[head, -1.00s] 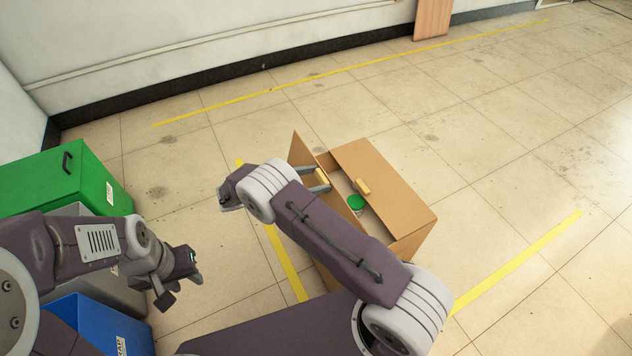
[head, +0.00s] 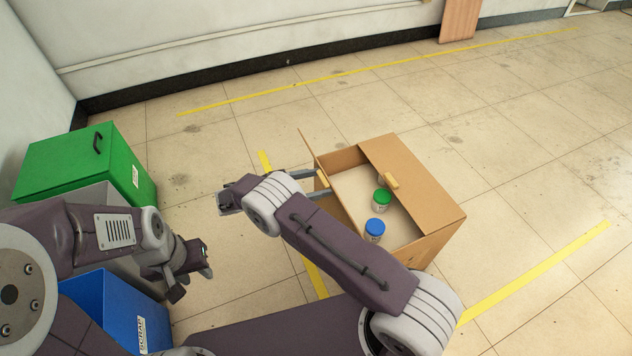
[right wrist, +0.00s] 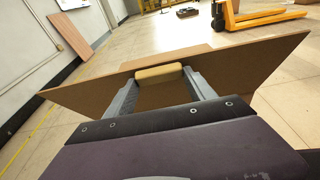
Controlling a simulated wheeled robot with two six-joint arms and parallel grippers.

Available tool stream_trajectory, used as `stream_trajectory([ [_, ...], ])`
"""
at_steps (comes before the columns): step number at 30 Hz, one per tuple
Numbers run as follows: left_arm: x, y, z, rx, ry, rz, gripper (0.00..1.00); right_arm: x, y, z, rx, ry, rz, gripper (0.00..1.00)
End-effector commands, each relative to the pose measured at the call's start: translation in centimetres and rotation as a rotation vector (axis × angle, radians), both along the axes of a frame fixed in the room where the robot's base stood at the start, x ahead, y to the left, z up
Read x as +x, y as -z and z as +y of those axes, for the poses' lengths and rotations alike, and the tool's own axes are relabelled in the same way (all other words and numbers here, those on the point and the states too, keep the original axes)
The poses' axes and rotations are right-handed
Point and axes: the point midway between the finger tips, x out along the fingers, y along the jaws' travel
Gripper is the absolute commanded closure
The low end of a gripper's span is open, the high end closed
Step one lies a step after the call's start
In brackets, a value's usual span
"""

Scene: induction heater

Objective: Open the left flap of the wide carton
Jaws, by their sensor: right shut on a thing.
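The wide carton (head: 440,237) stands open-topped on the floor, right of centre in the head view. Its left flap (head: 308,148) is raised and leans outward to the left, partly hidden by my right arm. The flap also spans the right wrist view (right wrist: 250,62). My right gripper (head: 320,181) is shut on the yellow handle (right wrist: 158,72) of this flap, with one finger on each side. The right flap (head: 415,180) lies flat over the carton's right part, with its own yellow handle (head: 392,181). My left gripper (head: 192,275) is away at left; its jaws are unclear.
A green-lidded jar (head: 382,197) and a blue-lidded jar (head: 375,228) stand inside the carton. A green bin (head: 70,165) and a blue bin (head: 120,310) stand at left. A yellow pallet truck (right wrist: 255,18) is far off. Floor beyond the carton is free.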

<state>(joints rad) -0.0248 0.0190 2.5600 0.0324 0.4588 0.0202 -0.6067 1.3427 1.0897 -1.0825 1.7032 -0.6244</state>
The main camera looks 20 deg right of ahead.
Motion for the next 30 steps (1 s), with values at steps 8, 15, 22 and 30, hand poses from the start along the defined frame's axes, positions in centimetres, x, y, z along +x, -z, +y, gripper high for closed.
stream_trajectory([
  [8,0.0,0.2,0.0,0.000,0.000,0.000,0.64,-0.2,0.8,-0.2,0.010,0.005,0.011,1.00],
  [15,0.0,0.2,0.0,0.000,0.000,0.000,0.64,-0.2,0.9,-0.2,0.008,0.005,0.012,0.23],
  [22,0.0,0.1,0.0,0.000,0.000,0.000,0.64,-0.1,0.6,-0.1,0.007,0.004,0.008,0.15],
  [30,0.0,0.0,0.0,0.000,0.000,0.000,0.64,-0.3,0.1,1.7,0.007,0.001,0.003,0.15],
])
